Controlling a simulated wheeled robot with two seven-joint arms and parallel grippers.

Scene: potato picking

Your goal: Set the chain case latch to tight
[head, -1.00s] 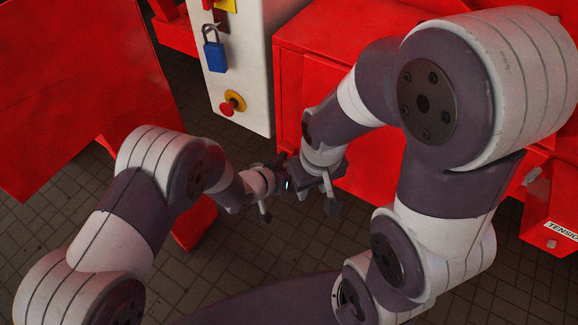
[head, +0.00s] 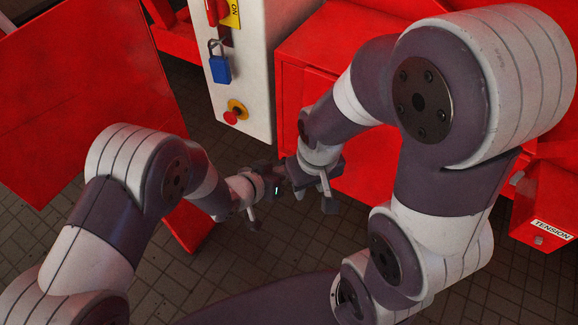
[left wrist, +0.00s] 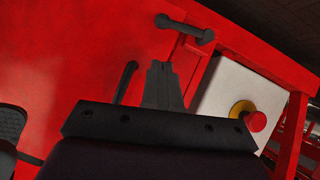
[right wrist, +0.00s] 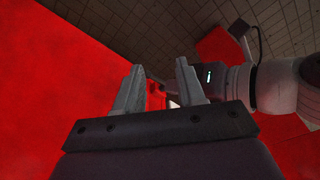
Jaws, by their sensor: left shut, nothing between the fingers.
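In the left wrist view, a dark rod-like lever (left wrist: 125,82) and a dark bar with knobbed ends (left wrist: 185,28) stand against a red panel (left wrist: 65,70). I cannot tell whether either is the chain case latch, and no tight marking is readable. My left gripper (left wrist: 163,66) is shut and empty, with its fingers just right of the lever in the picture; I cannot tell whether they touch. My right gripper (right wrist: 160,68) is open and empty beside red sheet metal. In the head view both wrists are close together before a red housing (head: 310,60).
A pale control box (head: 253,90) carries a blue padlock (head: 220,69) and a red stop button (head: 232,116). A red box with a TENSION label (head: 552,230) stands at right. A red panel (head: 85,90) is at left.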

